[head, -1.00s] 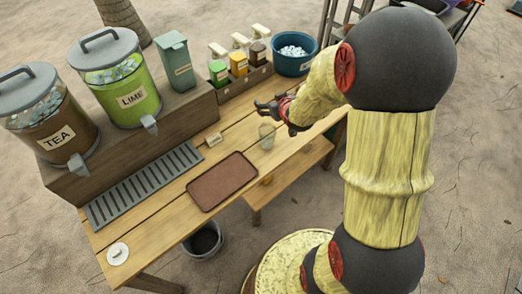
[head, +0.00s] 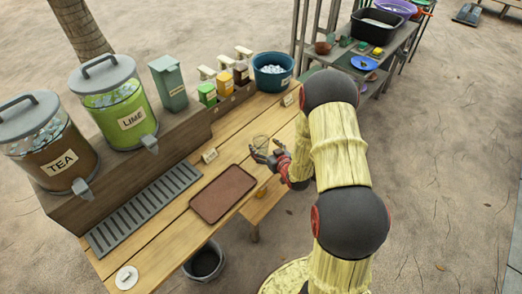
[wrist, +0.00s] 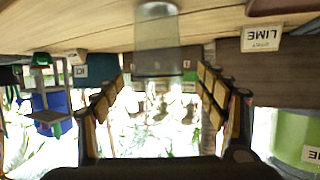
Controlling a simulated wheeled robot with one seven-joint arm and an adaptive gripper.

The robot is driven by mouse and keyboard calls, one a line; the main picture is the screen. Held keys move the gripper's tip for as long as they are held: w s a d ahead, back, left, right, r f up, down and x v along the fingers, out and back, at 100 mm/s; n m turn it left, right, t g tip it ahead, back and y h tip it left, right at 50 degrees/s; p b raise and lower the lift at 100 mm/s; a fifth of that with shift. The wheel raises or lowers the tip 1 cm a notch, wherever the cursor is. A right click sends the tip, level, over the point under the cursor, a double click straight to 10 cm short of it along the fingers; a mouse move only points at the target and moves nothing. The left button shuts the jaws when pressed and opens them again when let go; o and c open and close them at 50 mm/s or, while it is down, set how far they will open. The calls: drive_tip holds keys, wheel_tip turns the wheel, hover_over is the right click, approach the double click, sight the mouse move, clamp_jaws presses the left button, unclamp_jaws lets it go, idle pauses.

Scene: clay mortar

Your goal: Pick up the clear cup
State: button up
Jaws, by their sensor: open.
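The clear cup (head: 260,142) stands on the wooden table, to the right of the brown tray (head: 223,194). My gripper (head: 268,158) is open, low over the table's front edge, with its fingers pointing at the cup. In the wrist view, which is upside down, the cup (wrist: 157,45) appears centred ahead, in the gap between the two spread fingers (wrist: 163,82). I cannot tell whether the fingertips are beside the cup or just short of it. Nothing is held.
A raised wooden shelf holds the tea dispenser (head: 48,148) and lime dispenser (head: 117,108). A metal drip grate (head: 145,208) lies before it. Bottles and a blue ice tub (head: 272,72) stand at the back. A small label card (head: 210,156) stands left of the cup.

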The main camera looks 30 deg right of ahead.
sight(258, 140)
drive_tip(key=x, duration=0.2)
drive_tip(key=b+x, duration=0.1)
drive_tip(key=x, duration=0.1)
drive_tip(key=shift+f, duration=0.25)
drive_tip(key=shift+d, duration=0.1)
drive_tip(key=shift+c, duration=1.2)
drive_tip(key=c, duration=1)
